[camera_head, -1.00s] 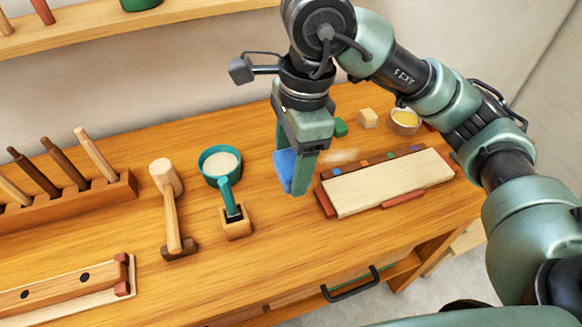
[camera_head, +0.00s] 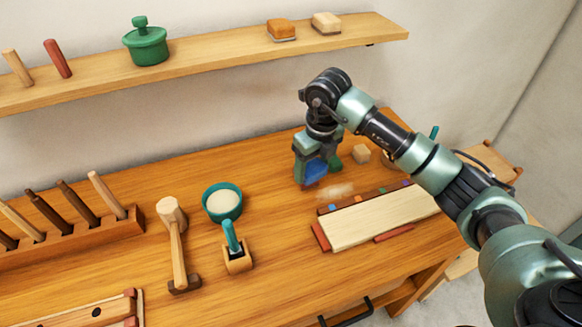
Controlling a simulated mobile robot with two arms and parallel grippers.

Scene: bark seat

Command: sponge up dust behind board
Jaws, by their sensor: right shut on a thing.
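The pale board (camera_head: 385,220) lies on the right part of the wooden workbench, with reddish strips at its edges and small coloured blocks along its back edge. A faint whitish dust patch (camera_head: 336,190) lies on the bench just behind the board's back left corner. My right gripper (camera_head: 314,180) points down at the left of the dust and is shut on a blue sponge (camera_head: 316,171). The sponge is partly hidden by the fingers. I cannot tell whether it touches the bench. My left gripper is not in view.
A teal bowl of pale powder (camera_head: 223,200), a mallet (camera_head: 178,245) and a peg rack (camera_head: 75,240) stand to the left. A shelf (camera_head: 210,62) runs along the wall.

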